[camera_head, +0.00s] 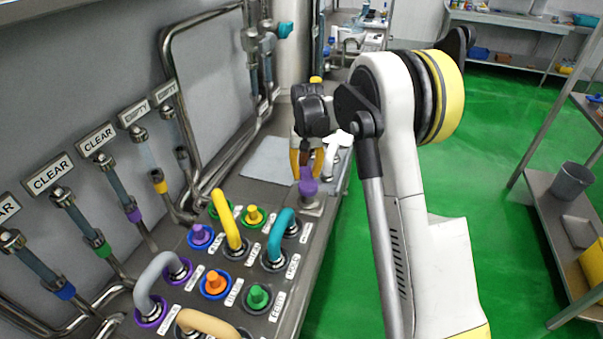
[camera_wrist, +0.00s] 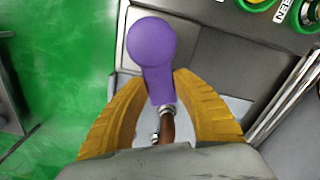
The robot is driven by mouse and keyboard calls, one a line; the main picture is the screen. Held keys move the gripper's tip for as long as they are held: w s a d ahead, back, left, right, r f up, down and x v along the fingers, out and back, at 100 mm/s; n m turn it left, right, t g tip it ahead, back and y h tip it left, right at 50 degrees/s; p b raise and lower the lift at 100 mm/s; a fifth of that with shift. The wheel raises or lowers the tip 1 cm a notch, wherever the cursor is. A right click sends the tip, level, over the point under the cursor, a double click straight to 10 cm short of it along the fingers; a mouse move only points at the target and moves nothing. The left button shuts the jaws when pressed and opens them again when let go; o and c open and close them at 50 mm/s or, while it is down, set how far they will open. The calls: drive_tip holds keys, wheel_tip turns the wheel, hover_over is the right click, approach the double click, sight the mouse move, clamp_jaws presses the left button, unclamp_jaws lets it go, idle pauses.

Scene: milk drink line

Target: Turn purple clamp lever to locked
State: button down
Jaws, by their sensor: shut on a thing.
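The purple clamp lever (camera_head: 308,186) stands near the far end of the steel counter, with a round purple knob. In the wrist view the knob and the purple lever arm (camera_wrist: 155,50) point away from my gripper, and a metal stem (camera_wrist: 167,125) shows below them. My gripper (camera_head: 307,166) reaches down over the lever, and its yellow fingers sit on either side of it. In the wrist view the fingers of my gripper (camera_wrist: 162,88) close around the lever's lower part. The exact contact points are partly hidden, and I cannot tell the lever's locked or unlocked position.
Colored couplings and hoses, such as the yellow one (camera_head: 228,218) and teal one (camera_head: 279,232), crowd the counter nearer the camera. Pipes and sight tubes line the wall at left. A grey plate (camera_head: 268,158) lies left of my gripper. Green floor (camera_head: 480,170) is open at right.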

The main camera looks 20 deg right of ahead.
drive_tip(key=d+m, duration=0.1)
drive_tip(key=m, duration=0.1)
drive_tip(key=s+d+m, duration=0.1)
drive_tip(key=m, duration=0.1)
drive_tip(key=shift+m, duration=0.3)
idle(0.5)
drive_tip(key=c, duration=1)
unclamp_jaws()
drive_tip(key=shift+d, duration=0.15)
drive_tip(key=shift+r, duration=0.1)
wheel_tip(320, 180, up, 12)
drive_tip(key=shift+f, duration=0.1)
